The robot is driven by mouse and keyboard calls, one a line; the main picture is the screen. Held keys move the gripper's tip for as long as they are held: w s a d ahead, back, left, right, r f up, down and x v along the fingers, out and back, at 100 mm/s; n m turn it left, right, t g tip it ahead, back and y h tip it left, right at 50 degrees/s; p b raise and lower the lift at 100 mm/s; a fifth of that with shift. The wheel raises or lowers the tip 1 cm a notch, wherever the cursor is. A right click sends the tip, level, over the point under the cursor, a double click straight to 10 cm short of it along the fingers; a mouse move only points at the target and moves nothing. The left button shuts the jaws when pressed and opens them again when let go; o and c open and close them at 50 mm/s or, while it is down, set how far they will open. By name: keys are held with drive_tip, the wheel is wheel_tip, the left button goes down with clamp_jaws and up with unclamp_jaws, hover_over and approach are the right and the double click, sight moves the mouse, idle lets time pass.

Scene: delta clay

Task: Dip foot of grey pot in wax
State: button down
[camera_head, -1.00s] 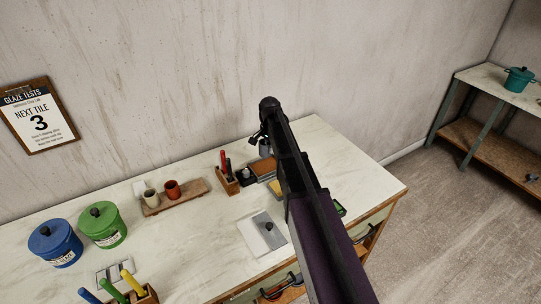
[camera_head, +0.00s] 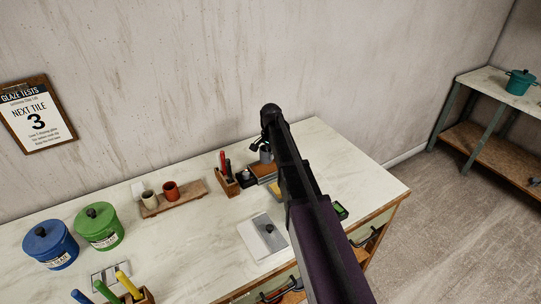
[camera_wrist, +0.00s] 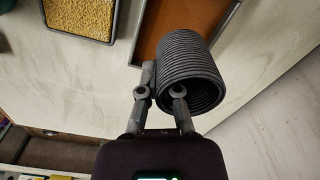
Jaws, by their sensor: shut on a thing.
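My gripper (camera_wrist: 163,92) is shut on the grey pot (camera_wrist: 190,65), a ribbed dark grey cylinder. The fingers are at the pot's near end in the wrist view; exactly how they grip its wall is hard to tell. In the head view the pot (camera_head: 265,154) is small and partly hidden by my arm, near the back of the table. A shallow tray with a flat orange-brown surface (camera_wrist: 150,40), possibly the wax, lies beneath and beyond the pot. The pot covers part of it. Whether they touch is unclear.
A tray with a rough yellow pad (camera_wrist: 78,14) lies beside the brown one. A wooden tool block (camera_head: 226,183) and a board with two cups (camera_head: 171,191) stand left. A grey-white slab (camera_head: 262,238) lies in front. The table's right end is clear.

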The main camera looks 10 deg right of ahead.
sight(270, 161)
drive_tip(key=shift+f+b, duration=2.15)
drive_tip(key=shift+f, duration=0.2)
drive_tip(key=shift+f+b, duration=0.45)
drive_tip(key=shift+f, duration=0.05)
idle(0.4)
drive_tip(key=shift+r, duration=0.2)
idle(1.2)
drive_tip(key=shift+r+p, duration=1.55)
drive_tip(key=shift+p, duration=0.15)
drive_tip(key=shift+r+p, duration=1.5)
